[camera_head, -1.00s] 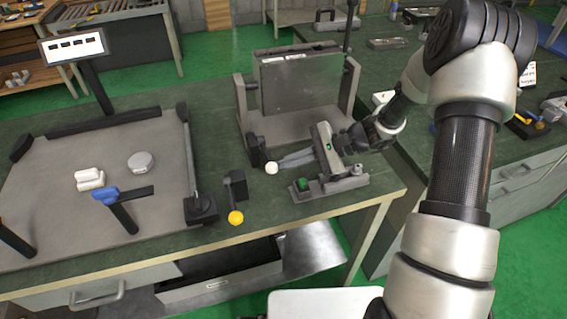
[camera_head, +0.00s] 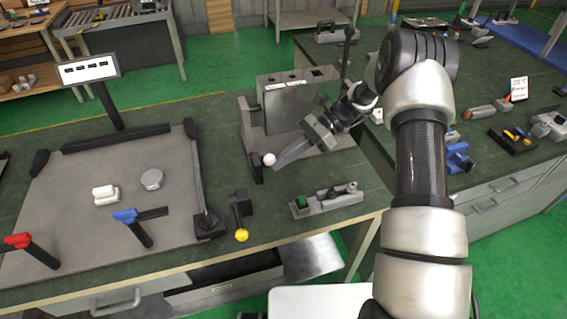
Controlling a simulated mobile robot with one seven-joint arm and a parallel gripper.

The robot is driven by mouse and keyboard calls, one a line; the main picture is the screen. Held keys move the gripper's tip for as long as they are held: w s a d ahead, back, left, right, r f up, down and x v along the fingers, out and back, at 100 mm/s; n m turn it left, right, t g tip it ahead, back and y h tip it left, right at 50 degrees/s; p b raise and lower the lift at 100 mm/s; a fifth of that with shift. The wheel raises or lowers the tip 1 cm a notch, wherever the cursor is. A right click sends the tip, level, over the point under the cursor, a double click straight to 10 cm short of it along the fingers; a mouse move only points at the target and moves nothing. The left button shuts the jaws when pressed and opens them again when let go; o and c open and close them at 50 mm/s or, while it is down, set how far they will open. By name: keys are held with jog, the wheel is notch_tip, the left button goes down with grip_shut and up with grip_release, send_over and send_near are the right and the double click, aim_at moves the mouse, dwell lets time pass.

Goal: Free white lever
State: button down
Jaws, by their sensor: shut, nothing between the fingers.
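The white lever's round white knob (camera_head: 269,159) shows at the front left corner of the grey fixture (camera_head: 290,108), in front of a dark upright block (camera_head: 255,168). My gripper (camera_head: 279,166) comes in from the upper right, with its long grey fingers together and empty. The fingertips are just right of and below the white knob. I cannot tell whether they touch it. The lever's arm behind the knob is mostly hidden.
A yellow-knobbed lever (camera_head: 241,234) stands at the table's front edge. A small block with a green button (camera_head: 302,202) lies to the right. On the left, a grey plate (camera_head: 75,215) carries blue (camera_head: 125,215) and red (camera_head: 18,240) handles. Bare green tabletop (camera_head: 222,140) lies between.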

jog(key=shift+w+a+r, duration=0.2)
jog(key=shift+w+r, duration=0.25)
jog(key=shift+w, duration=0.05)
jog(key=shift+w+a+r, duration=0.15)
jog(key=shift+w+r, duration=0.4)
jog(key=b+v, duration=0.1)
jog(key=v, duration=1.6)
jog(key=shift+d, duration=0.25)
